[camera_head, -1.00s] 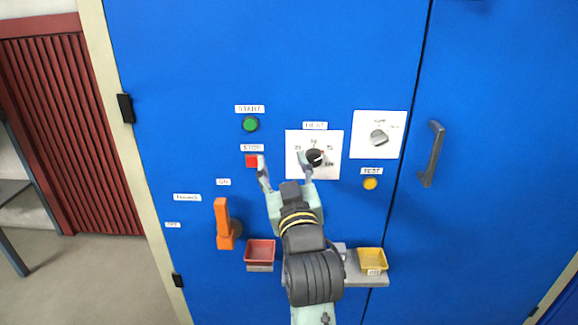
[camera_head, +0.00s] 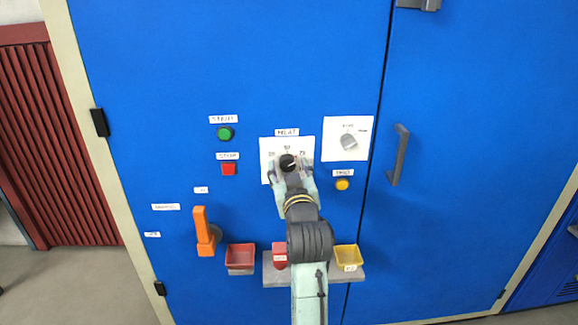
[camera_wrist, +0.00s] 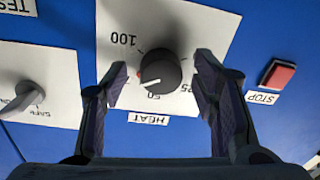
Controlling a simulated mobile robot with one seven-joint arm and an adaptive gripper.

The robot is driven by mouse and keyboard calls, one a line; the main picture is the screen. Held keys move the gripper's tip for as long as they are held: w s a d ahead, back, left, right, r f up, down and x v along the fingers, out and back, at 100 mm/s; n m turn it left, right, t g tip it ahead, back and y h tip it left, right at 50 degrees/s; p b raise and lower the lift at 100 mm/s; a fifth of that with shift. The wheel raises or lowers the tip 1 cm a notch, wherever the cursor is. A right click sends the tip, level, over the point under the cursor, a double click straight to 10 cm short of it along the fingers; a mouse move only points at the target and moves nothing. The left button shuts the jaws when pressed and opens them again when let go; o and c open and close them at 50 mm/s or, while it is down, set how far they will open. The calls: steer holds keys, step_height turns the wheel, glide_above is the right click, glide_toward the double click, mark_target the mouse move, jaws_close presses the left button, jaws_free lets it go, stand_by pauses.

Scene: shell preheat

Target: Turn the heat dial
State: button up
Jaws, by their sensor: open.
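The heat dial (camera_head: 288,162) is a round black knob with a white pointer line on a white plate (camera_head: 266,146) under a HEAT label. In the wrist view the dial (camera_wrist: 160,70) sits between the two fingers, with its pointer toward the side near the 50 mark and a small red mark at its edge. My gripper (camera_head: 290,172) is open in front of the dial. In the wrist view my gripper (camera_wrist: 160,88) has one finger on each side of the knob, with visible gaps to it. In the head view the fingers partly cover the plate's lower part.
A second white plate with a grey knob (camera_head: 348,142) is to the right. Green START (camera_head: 225,133), red STOP (camera_head: 229,169) and yellow TEST (camera_head: 342,184) buttons surround the dial. An orange lever (camera_head: 203,230), red bin (camera_head: 240,257), yellow bin (camera_head: 347,256) and door handle (camera_head: 398,155) protrude nearby.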

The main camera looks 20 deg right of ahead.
steer(key=shift+w, duration=0.3)
steer(key=shift+c, duration=0.6)
steer(key=c, duration=1)
steer(key=shift+c, duration=0.2)
